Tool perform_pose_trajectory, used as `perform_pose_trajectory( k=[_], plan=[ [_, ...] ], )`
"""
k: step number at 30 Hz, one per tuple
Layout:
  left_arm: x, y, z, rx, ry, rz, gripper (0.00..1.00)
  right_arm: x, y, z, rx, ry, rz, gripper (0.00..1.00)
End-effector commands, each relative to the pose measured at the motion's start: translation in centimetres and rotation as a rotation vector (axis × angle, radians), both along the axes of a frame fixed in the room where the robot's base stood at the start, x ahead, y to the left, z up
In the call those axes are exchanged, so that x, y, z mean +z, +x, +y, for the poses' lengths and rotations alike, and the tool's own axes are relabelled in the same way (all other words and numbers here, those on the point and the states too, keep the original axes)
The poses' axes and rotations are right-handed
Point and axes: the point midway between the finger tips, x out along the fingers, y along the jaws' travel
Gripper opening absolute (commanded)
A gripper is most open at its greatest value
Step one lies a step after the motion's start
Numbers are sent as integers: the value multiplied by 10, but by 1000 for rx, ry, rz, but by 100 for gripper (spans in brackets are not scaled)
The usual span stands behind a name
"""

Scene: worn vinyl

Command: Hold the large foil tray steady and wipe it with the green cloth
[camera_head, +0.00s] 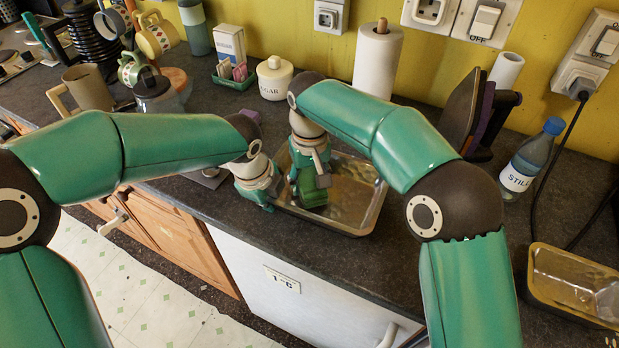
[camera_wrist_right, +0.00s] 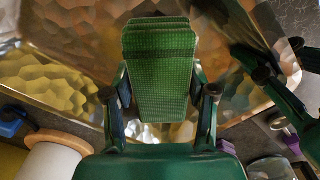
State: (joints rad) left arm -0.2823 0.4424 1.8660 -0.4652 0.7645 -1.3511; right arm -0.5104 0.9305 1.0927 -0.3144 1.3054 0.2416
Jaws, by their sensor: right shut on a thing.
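The large foil tray (camera_head: 352,212) lies on the dark worktop in the middle of the head view. Its crinkled metal floor fills much of the right wrist view (camera_wrist_right: 60,75). My right gripper (camera_wrist_right: 160,95) is shut on the green cloth (camera_wrist_right: 160,65), a folded pad, and holds it over the tray's left part. In the head view my right gripper (camera_head: 311,190) points down inside the tray. My left gripper (camera_head: 264,202) is at the tray's left wall, and it also shows in the right wrist view (camera_wrist_right: 280,62). Whether its fingers close on the rim is unclear.
A second foil tray (camera_head: 578,285) sits at the right edge. A water bottle (camera_head: 530,160), an iron (camera_head: 463,110), a paper towel roll (camera_head: 377,62) and a sugar jar (camera_head: 274,78) stand behind. Mugs and a glass jar crowd the left. Worktop between the two trays is mostly clear.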

Motion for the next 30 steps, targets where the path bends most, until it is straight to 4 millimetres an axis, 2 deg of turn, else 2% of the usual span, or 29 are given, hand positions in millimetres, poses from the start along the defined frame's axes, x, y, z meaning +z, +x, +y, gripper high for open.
perform_pose_trajectory(
  k=[14,24,30],
  plan=[
    [0,0,0,0,0,0,0,-7,0,-1,-1,0,0,28],
    [0,0,0,0,0,0,0,-5,-11,-25,-1,0,0,28],
    [0,0,0,0,0,0,0,-5,-15,-33,-1,0,0,28]
  ],
)
